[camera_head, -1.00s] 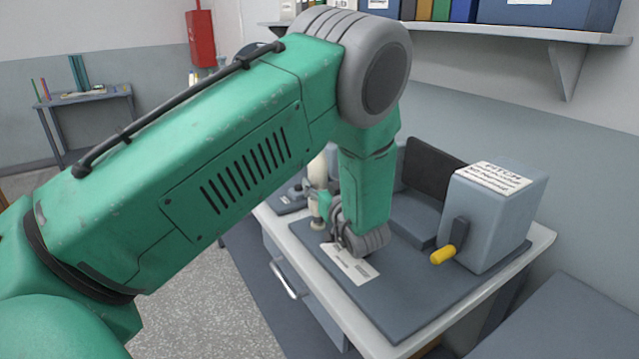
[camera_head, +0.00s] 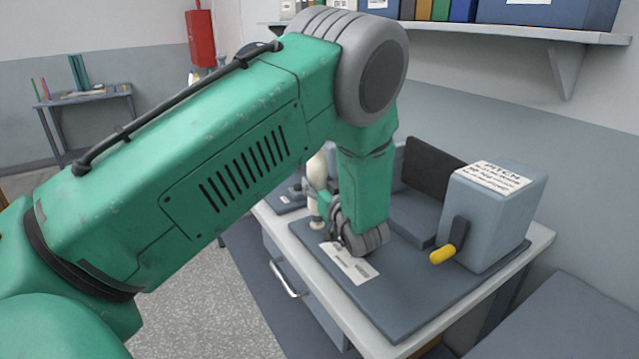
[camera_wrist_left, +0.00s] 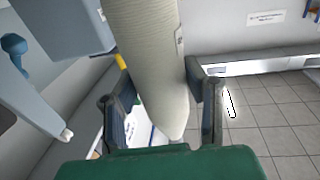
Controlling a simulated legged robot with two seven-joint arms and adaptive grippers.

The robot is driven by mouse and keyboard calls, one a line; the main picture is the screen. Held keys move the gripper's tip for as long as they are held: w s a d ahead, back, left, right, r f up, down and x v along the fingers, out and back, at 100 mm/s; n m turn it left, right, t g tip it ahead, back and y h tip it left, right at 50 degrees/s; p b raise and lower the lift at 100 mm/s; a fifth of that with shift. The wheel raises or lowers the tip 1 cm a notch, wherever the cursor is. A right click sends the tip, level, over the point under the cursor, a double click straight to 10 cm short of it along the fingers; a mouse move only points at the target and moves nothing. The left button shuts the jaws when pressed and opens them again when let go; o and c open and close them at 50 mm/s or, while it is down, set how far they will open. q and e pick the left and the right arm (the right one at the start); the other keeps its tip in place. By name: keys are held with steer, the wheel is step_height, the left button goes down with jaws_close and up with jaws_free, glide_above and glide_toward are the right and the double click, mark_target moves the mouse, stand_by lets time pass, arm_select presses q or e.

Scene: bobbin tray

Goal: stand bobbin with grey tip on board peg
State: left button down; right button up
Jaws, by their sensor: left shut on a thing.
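My left gripper (camera_wrist_left: 163,105) is shut on a tall cream bobbin (camera_wrist_left: 148,50), with one finger on each side of it in the left wrist view. The bobbin's narrow end points down between the fingers; I cannot make out a grey tip. In the head view the bobbin (camera_head: 317,170) shows as a pale upright shape left of my forearm, partly hidden by the arm and gripper (camera_head: 325,205). It is over the left part of the bench, near a dark grey board (camera_head: 400,305). I cannot make out a peg. My right gripper is not in view.
A grey box (camera_head: 490,215) with a yellow-handled crank (camera_head: 443,254) stands on the board's right side. A white label sheet (camera_head: 350,262) lies on the board near my wrist. The board's front part is clear. A shelf (camera_head: 500,33) runs above.

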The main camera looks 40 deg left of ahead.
arm_select(q)
steer(key=shift+f+b, duration=0.3)
steer(key=shift+f, duration=0.2)
steer(key=c, duration=1.2)
jaws_free()
steer(key=p+v, duration=0.2)
steer(key=v, duration=0.9)
steer(key=shift+d, duration=0.1)
steer(key=shift+s, duration=0.1)
